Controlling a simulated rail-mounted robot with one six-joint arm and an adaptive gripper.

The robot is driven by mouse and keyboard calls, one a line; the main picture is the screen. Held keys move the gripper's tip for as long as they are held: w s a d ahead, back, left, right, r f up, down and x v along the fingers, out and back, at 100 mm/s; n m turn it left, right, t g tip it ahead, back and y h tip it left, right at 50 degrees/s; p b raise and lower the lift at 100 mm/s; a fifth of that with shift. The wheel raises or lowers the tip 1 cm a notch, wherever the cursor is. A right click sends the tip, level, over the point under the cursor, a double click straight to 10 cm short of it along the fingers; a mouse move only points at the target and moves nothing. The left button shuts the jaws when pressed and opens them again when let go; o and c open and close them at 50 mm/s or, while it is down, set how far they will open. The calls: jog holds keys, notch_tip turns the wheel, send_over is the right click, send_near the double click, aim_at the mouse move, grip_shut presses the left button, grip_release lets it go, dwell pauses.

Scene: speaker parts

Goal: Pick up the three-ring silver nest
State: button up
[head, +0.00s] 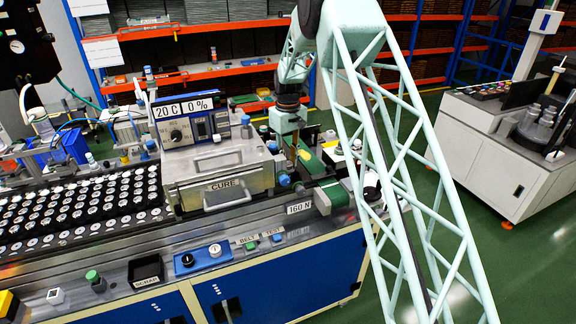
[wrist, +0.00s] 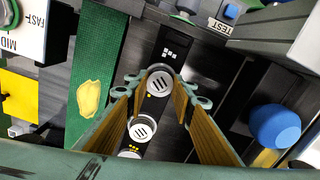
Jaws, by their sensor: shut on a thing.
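In the wrist view, round silver-faced nests with dark slanted bars stand in a row on a black strip. The farthest silver nest (wrist: 160,83) sits between the tips of my gripper (wrist: 161,78), whose tan-padded fingers are shut on it. Another silver nest (wrist: 143,128) and a third nest (wrist: 131,152) lie nearer, between the fingers but clear of the tips. Small yellow dots mark the strip beside them. I cannot make out the ring count on any nest. In the head view my gripper (head: 293,150) points down just right of the CURE box; the nests there are too small to tell.
The CURE box (head: 220,178) stands close to the left of my gripper. A green belt (wrist: 95,80) with a yellow blob runs alongside. A blue knob (wrist: 275,126) is right of the fingers. A tray of black-and-white parts (head: 80,208) fills the bench's left.

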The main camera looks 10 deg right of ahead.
jog(key=shift+r, duration=0.1)
jog(key=shift+r+b, duration=0.3)
jog(key=shift+r, duration=4.6)
jog(key=shift+c, duration=0.2)
